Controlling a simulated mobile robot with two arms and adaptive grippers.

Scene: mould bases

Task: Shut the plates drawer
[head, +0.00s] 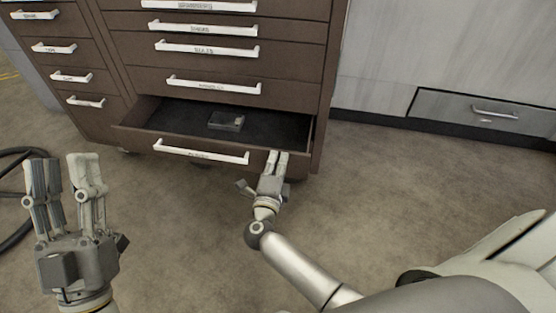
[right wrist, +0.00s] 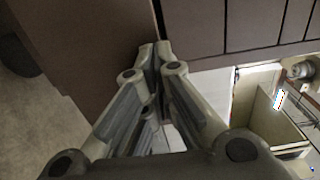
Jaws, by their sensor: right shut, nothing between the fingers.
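The open drawer (head: 170,119) is the bottom one in the brown cabinet's wide column, pulled out part way. Its white handle (head: 200,151) carries a label too small to read. A small dark block (head: 226,122) lies inside on the dark liner. My right gripper (head: 277,154) is shut and empty at the right end of the drawer front. Whether it touches the front I cannot tell. In the right wrist view its fingertips (right wrist: 155,46) meet in front of brown panels. My left gripper (head: 63,163) is open and empty above the floor at the left.
The other cabinet drawers (head: 210,46), with white handles, look shut. A grey drawer (head: 480,108) sits in the pale unit at the right. A black hose (head: 18,235) lies on the floor at the left. The floor (head: 180,230) in front of the cabinet is otherwise clear.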

